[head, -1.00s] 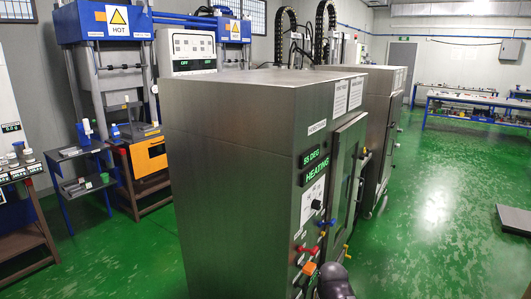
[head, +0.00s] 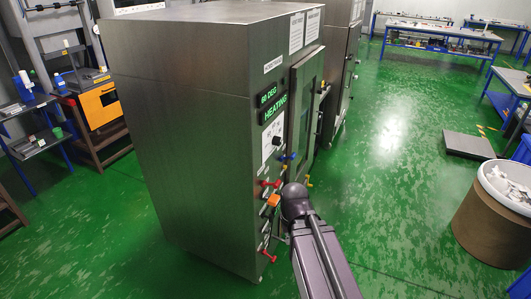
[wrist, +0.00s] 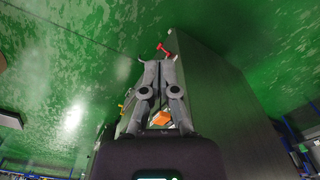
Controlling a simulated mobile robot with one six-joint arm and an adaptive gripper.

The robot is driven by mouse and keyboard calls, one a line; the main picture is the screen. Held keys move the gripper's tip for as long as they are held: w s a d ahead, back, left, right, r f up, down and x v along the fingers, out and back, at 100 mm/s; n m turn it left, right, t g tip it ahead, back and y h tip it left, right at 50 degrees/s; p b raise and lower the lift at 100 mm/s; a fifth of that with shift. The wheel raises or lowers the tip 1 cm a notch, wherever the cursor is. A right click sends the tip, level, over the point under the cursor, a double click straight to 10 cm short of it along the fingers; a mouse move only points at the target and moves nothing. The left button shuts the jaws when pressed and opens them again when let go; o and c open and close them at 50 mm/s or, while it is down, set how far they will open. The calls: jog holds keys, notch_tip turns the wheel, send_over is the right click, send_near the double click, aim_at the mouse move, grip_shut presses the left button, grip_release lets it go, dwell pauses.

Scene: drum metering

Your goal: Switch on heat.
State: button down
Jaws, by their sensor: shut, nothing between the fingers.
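A tall grey metal cabinet (head: 190,120) stands in the middle of the head view. Its narrow control face carries two green-lit displays; the lower display (head: 275,108) reads HEATING and the upper one (head: 268,95) shows a DEG value. Below them are a black knob (head: 277,141), red handles (head: 268,183) and an orange part (head: 272,200). My gripper (wrist: 158,62) is shut and empty in the wrist view, its tips near a red handle (wrist: 164,47). Orange shows between its fingers' lower links (wrist: 160,118). In the head view my arm hides the gripper.
The cabinet's door (head: 305,110) has a handle and blue and yellow fittings beside it. A brown drum (head: 495,215) stands at right, with a grey floor plate (head: 468,145) behind it. Workbenches (head: 435,40) stand at the back. Green floor between is clear.

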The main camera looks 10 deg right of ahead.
jog(key=w+a+f+m+t+y+b, duration=0.35)
jog(key=w+f+y+b, duration=0.95)
jog(key=b, duration=0.8)
jog(key=w+d+m+t+y+b, duration=0.1)
jog(key=w+d+t+y+b, duration=0.2)
jog(key=d+b, duration=0.6)
jog(key=w+d+m+t+y+b, duration=0.2)
jog(key=w+d+t+b, duration=0.4)
jog(key=d+b, duration=0.3)
jog(key=shift+r+t+y+b, duration=0.3)
jog(key=shift+t+y+b, duration=0.15)
jog(key=shift+y, duration=0.45)
jog(key=shift+a, duration=0.15)
jog(key=p, duration=0.6)
send_near(271, 184)
notch_tip(271, 184, up, 3)
jog(key=w+a, duration=0.1)
jog(key=shift+p+x, duration=0.45)
jog(key=shift+x, duration=0.65)
